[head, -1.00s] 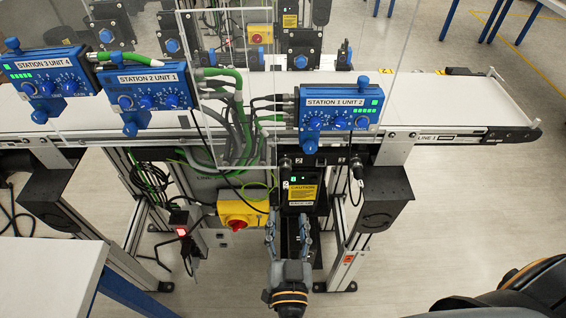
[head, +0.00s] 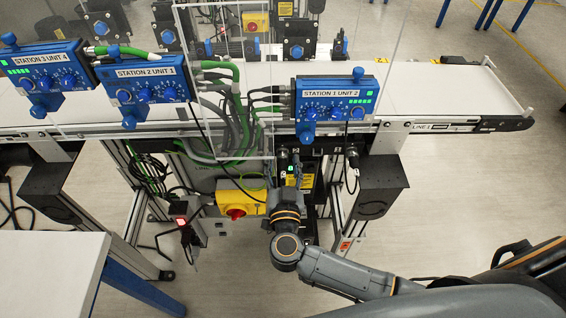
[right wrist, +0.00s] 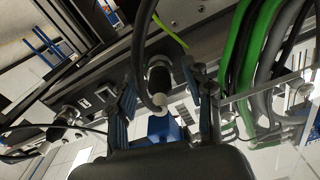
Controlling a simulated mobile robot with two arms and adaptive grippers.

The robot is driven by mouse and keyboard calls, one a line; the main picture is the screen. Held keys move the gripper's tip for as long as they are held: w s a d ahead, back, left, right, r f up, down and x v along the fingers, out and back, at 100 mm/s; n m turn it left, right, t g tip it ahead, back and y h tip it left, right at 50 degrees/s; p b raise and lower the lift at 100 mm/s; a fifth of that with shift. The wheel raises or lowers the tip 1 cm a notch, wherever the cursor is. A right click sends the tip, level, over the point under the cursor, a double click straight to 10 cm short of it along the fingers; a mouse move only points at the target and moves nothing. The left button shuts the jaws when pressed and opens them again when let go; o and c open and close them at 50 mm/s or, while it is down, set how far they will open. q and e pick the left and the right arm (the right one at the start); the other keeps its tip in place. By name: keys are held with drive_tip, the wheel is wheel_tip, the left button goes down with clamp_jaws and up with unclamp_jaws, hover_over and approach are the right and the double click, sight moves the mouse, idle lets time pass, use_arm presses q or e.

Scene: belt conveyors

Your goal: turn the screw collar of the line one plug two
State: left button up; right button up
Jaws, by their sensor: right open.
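My right gripper (head: 290,170) is under the line one conveyor's front edge, with its fingers pointing up at the connector panel. In the right wrist view the gripper (right wrist: 162,76) is open. Its two fingers stand on either side of a dark plug with a screw collar (right wrist: 159,80) and a black cable. I cannot tell whether a finger touches the collar. In the head view that spot is partly hidden by the gripper. I cannot read the plug's number. Another dark plug (right wrist: 66,115) with a cable sits further left in the wrist view. My left gripper is not in view.
Green and black cables (right wrist: 250,60) hang close to the right finger. A yellow box with a red switch (head: 238,205) is just left of the wrist. The blue Station 1 Unit 2 box (head: 335,100) is above.

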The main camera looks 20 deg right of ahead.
drive_tip(key=shift+c, duration=0.4)
clamp_jaws()
